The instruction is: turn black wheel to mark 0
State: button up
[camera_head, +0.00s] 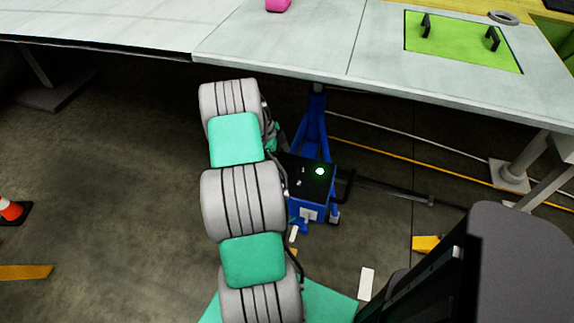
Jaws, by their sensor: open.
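A blue stand (314,125) rises under the wing panel, with a blue box that has a black top (312,178) at its foot. A round green light glows on the black top, with small pale parts beside it. A thin black part (346,186) sticks out at the box's right side; I cannot tell whether it is the black wheel or a handle. No mark 0 is readable. My grey and teal arm runs up the middle, left of the box, and hides what lies behind it. My gripper's fingers cannot be made out.
The pale wing panel (290,50) spans the top, with a green plate (462,44) with two black handles at the right. An orange cone (11,209) stands at the far left. Cables and a yellow piece (427,244) lie on the floor at the right.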

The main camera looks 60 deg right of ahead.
aim_at(288, 166)
jog(key=x, duration=0.3)
jog(key=shift+f, duration=0.2)
jog(key=shift+c, duration=0.2)
jog(key=c, duration=1.3)
